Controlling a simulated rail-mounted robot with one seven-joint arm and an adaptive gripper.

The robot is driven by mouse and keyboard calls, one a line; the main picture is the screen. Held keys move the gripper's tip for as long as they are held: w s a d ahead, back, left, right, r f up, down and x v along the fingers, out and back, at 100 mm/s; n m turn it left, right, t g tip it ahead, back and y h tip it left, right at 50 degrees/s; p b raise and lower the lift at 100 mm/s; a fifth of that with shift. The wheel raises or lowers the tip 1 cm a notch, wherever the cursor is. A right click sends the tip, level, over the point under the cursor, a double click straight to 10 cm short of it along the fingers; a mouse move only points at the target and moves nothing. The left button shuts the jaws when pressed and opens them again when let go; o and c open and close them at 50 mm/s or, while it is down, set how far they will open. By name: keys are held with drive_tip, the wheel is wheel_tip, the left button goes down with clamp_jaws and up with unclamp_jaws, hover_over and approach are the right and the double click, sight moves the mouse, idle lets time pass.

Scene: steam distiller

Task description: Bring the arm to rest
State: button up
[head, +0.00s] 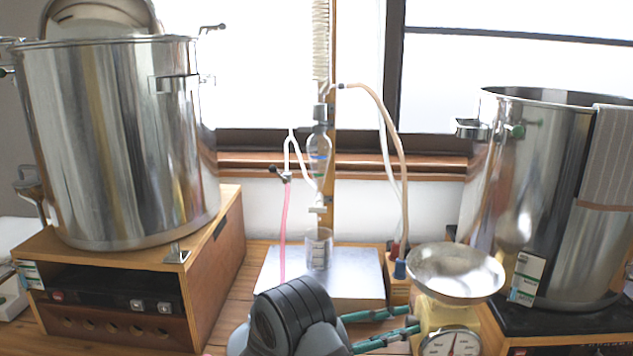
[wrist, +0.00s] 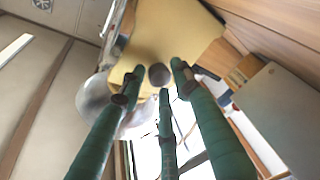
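My arm (head: 290,318) reaches in from the bottom centre of the head view. My gripper (head: 414,322) points right, its green fingers apart, with the tips close to the left side of the yellow kitchen scale (head: 430,312). In the wrist view my gripper (wrist: 158,84) shows three spread green fingers with nothing clasped between them. The yellow scale body (wrist: 175,35) lies beyond the tips, with a dark round part (wrist: 159,75) between them in the picture. I cannot tell whether a fingertip touches the scale.
A large steel pot (head: 120,140) stands on a wooden box (head: 215,270) at left. Another pot (head: 520,190), with a striped cloth (head: 608,155), stands at right. Behind my arm are a metal plate (head: 350,285), a beaker (head: 318,250), a glass separator (head: 318,155) and hoses (head: 398,145).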

idle(0.3)
drive_tip(key=v, duration=1.1)
drive_tip(key=shift+s+a+f, duration=0.1)
drive_tip(key=shift+s+a, duration=0.05)
drive_tip(key=shift+a, duration=0.15)
drive_tip(key=x, duration=1.1)
drive_tip(key=shift+d, duration=0.15)
drive_tip(key=shift+w+d+r+n+p, duration=0.15)
drive_tip(key=shift+w+r+n+p, duration=0.05)
drive_tip(key=shift+r+n+p, duration=0.3)
drive_tip(key=n+y+p, duration=0.1)
drive_tip(key=n, duration=0.1)
drive_tip(key=n+p, duration=0.2)
drive_tip(key=shift+r+g+y, duration=0.2)
drive_tip(key=shift+g+y, duration=0.2)
drive_tip(key=n+g+y+p, duration=0.1)
drive_tip(key=n+g+p, duration=0.1)
drive_tip(key=n+p, duration=0.2)
drive_tip(key=shift+w+n, duration=0.1)
drive_tip(key=shift+n, duration=0.4)
drive_tip(key=v, duration=1)
drive_tip(key=shift+f+p, duration=0.15)
drive_tip(key=shift+p, duration=0.3)
